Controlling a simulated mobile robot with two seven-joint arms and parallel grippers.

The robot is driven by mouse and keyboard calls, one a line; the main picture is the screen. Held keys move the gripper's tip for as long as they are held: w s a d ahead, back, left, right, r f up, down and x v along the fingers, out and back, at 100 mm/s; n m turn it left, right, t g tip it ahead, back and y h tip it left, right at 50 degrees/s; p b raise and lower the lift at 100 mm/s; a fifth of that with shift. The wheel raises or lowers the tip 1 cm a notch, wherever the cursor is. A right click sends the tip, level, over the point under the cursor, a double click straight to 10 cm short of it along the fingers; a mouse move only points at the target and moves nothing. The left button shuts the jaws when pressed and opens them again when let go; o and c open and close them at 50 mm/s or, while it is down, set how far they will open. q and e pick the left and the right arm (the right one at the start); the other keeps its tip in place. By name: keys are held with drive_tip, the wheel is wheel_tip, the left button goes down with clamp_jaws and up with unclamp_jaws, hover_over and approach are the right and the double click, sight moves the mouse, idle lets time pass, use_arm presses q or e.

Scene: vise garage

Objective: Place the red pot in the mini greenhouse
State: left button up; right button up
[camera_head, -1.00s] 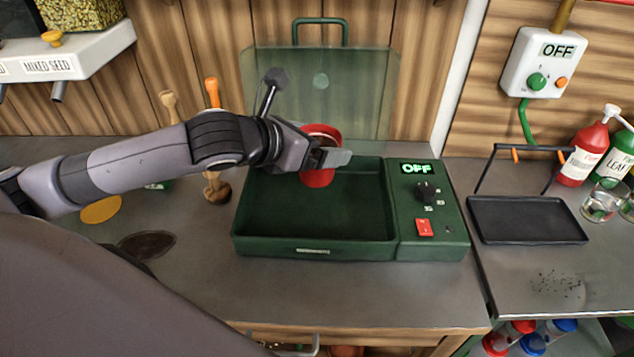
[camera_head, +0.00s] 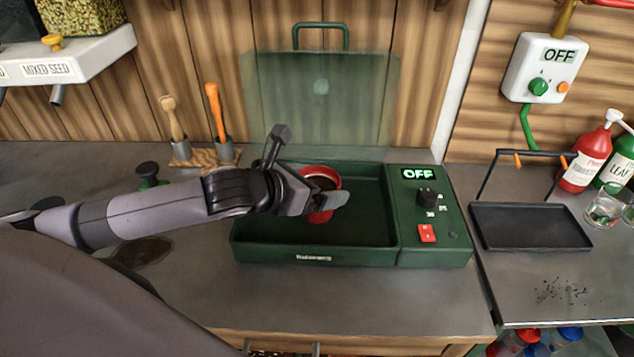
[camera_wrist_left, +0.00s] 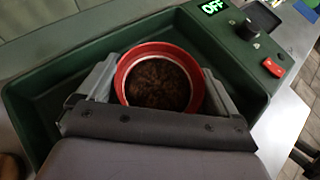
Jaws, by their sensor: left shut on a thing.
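The red pot (camera_head: 322,174), filled with dark soil, is inside the green tray of the mini greenhouse (camera_head: 270,253), toward its back middle. My left gripper (camera_head: 330,203) is shut on the pot, with a finger on either side of it. In the left wrist view the red pot (camera_wrist_left: 160,80) sits upright between the two grey fingers, within the walls of the greenhouse tray (camera_wrist_left: 55,62). I cannot tell whether its base touches the tray floor. The greenhouse's clear lid (camera_head: 320,110) stands open at the back. My right gripper is not in view.
The greenhouse control panel (camera_head: 427,215) has a display reading OFF, a black knob and a red switch. A black tray (camera_head: 530,226) and bottles (camera_head: 588,155) stand at the right. The counter in front is clear.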

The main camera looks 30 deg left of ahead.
use_arm(q)
drive_tip(key=o, duration=0.8)
drive_tip(key=shift+r, duration=0.2)
drive_tip(key=v, duration=1.2)
drive_tip(key=shift+d+f, duration=0.1)
